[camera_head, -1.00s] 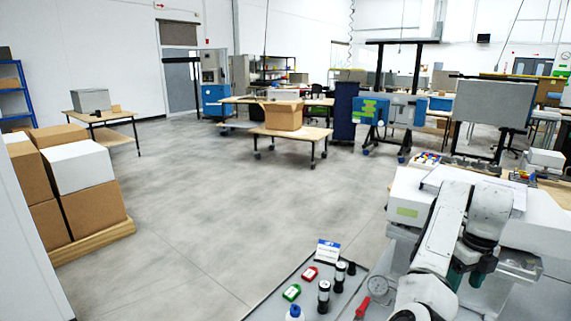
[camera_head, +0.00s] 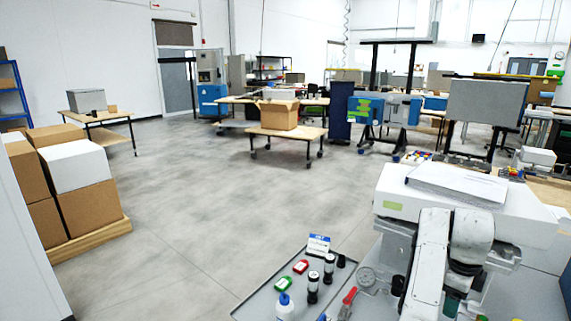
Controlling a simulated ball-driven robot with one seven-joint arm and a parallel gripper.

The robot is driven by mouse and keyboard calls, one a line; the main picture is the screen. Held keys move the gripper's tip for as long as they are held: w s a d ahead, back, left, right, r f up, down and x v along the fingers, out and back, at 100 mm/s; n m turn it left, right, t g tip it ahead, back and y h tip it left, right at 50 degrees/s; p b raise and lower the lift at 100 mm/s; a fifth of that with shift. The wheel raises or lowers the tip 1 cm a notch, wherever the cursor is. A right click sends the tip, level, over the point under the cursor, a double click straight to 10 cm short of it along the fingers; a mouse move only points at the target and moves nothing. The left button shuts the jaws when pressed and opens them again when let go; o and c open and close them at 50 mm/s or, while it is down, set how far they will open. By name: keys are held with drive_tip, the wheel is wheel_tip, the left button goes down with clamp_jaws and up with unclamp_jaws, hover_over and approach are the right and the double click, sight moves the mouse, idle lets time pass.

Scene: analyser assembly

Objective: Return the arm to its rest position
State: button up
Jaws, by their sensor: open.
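My white arm is at the lower right, folded in front of a white analyser (camera_head: 400,195). One link rises from the bottom edge, and the arm bends over and drops back down. My gripper's fingers do not show; the end of the arm is hidden behind its links or below the bottom edge. No object can be seen held.
Left of my arm, a grey tray (camera_head: 262,303) bears a red case (camera_head: 300,266), a green case (camera_head: 283,284), dark cylinders (camera_head: 313,288) and a white bottle (camera_head: 285,308). Papers (camera_head: 458,182) lie on the analyser. Cardboard boxes (camera_head: 88,208) stand at left. The middle floor is clear.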

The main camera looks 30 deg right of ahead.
drive_tip(key=a+f+n+t, duration=0.1)
drive_tip(key=a+f+n, duration=0.2)
drive_tip(key=a+n, duration=0.5)
drive_tip(key=s+a+f+n+t, duration=0.1)
drive_tip(key=a+f+n+t, duration=0.1)
drive_tip(key=a+n, duration=0.7)
drive_tip(key=s+a+f+n+t, duration=0.1)
drive_tip(key=a+f+n, duration=0.3)
drive_tip(key=a+n, duration=0.4)
drive_tip(key=shift+a+n, duration=0.25)
drive_tip(key=shift+n, duration=0.55)
drive_tip(key=s+a+n+t+y, duration=0.1)
drive_tip(key=s+a+n, duration=0.15)
drive_tip(key=a, duration=0.25)
drive_tip(key=s+a+n+y, duration=0.1)
drive_tip(key=s+a+n, duration=0.1)
drive_tip(key=a+n, duration=0.2)
drive_tip(key=s+d+f+g, duration=0.1)
drive_tip(key=s+f+g, duration=0.3)
drive_tip(key=s, duration=0.6)
wheel_tip(320, 180, down, 3)
drive_tip(key=shift+r+m, duration=0.2)
drive_tip(key=shift+m, duration=0.15)
drive_tip(key=shift+w+d, duration=0.1)
